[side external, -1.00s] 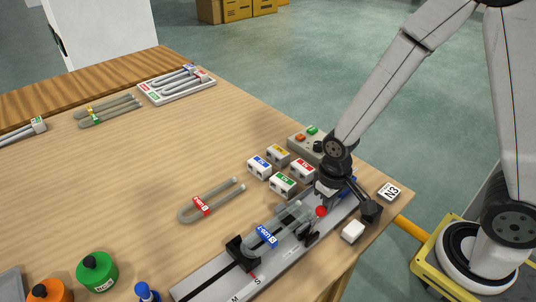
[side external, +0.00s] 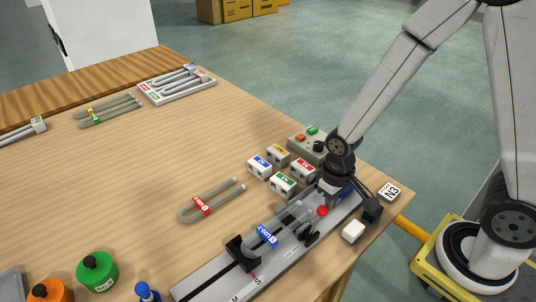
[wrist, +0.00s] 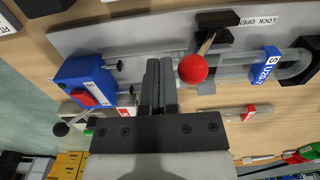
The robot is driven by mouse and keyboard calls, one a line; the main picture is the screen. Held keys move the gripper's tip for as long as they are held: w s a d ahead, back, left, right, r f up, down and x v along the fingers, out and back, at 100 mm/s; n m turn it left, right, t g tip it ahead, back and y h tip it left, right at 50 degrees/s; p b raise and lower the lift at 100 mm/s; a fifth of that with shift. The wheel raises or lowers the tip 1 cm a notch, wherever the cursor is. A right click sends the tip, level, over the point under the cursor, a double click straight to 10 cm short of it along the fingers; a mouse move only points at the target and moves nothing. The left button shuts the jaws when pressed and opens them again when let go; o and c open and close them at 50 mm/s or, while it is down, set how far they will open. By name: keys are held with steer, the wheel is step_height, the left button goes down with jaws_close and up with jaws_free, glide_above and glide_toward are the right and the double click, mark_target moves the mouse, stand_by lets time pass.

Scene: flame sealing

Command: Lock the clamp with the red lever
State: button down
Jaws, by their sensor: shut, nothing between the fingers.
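The red ball of the clamp lever (side external: 322,210) shows just below my gripper (side external: 328,200) in the side view. In the wrist view the red ball (wrist: 193,69) is right beside the fingertips of my gripper (wrist: 160,68), on their right. My fingers are shut with nothing between them. A stem runs from the ball to the dark clamp (wrist: 214,24), beside a label reading LOCK OPEN (wrist: 252,20). Whether the ball touches a finger is not clear. A glass U-tube with a blue label (side external: 267,236) lies on the grey rail (side external: 215,280).
A blue block with a red front (wrist: 85,88) stands left of my fingers in the wrist view. Several small labelled blocks and a grey control box (side external: 302,139) stand behind the rail. A white block (side external: 352,231) is in front. A red-labelled U-tube (side external: 205,203) lies on open table.

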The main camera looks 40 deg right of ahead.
steer(key=shift+r, duration=0.2)
step_height(320, 180, up, 8)
steer(key=shift+f, duration=0.15)
stand_by(1.0)
steer(key=d+t, duration=0.1)
steer(key=d, duration=0.1)
steer(key=d+t, duration=0.1)
steer(key=shift+s+d+f+t, duration=0.2)
steer(key=shift+s+d+t, duration=0.05)
steer(key=shift+s+t, duration=0.05)
stand_by(0.3)
steer(key=shift+w+a+r+g, duration=0.15)
steer(key=shift+a+r+g, duration=0.15)
steer(key=shift+a+g, duration=0.35)
steer(key=shift+w+a+r+g, duration=0.15)
steer(key=shift+a+r+g, duration=0.1)
steer(key=shift+a+g, duration=0.35)
steer(key=shift+f, duration=0.15)
